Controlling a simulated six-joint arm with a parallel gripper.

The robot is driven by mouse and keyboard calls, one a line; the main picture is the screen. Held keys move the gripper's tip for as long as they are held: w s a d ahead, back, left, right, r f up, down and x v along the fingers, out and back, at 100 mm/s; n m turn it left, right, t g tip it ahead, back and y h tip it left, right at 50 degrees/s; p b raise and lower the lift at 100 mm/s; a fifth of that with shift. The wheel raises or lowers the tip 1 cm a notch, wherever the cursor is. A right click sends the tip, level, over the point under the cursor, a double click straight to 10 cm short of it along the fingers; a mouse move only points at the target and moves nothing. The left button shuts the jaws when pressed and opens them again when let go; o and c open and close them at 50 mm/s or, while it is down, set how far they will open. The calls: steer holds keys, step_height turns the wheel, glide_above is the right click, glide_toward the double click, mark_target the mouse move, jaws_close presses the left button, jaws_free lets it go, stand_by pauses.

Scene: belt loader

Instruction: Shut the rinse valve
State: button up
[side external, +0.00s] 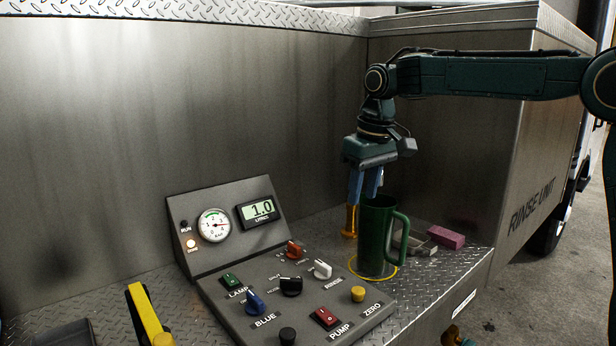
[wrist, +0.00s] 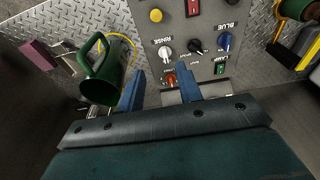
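The rinse valve is a white knob (side external: 322,269) above the RINSE label on the sloped grey control panel (side external: 237,309). Its pointer leans to the upper left in the side view; its small position marks are too small to read. It also shows as a white knob in the wrist view (wrist: 165,53), just beyond the fingertips. My gripper (side external: 362,200) hangs fingers down, above and behind the panel, beside the green mug. In the wrist view its two blue fingers (wrist: 160,69) are spread apart with nothing held between them. The gripper touches no knob.
A tall green mug (side external: 375,236) stands in a yellow ring, with a brass spout (side external: 350,221) behind it. A black knob (side external: 291,286), orange knob (side external: 294,249), blue knob (side external: 255,302) and red PUMP switch (side external: 326,317) crowd the panel. A pink block (side external: 445,237) lies right.

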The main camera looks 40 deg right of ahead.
steer(key=g, duration=0.2)
glide_above(323, 264)
step_height(323, 264, down, 7)
steer(key=shift+f, duration=0.6)
steer(key=shift+f, duration=0.1)
step_height(323, 264, down, 14)
steer(key=shift+r, duration=0.2)
jaws_close()
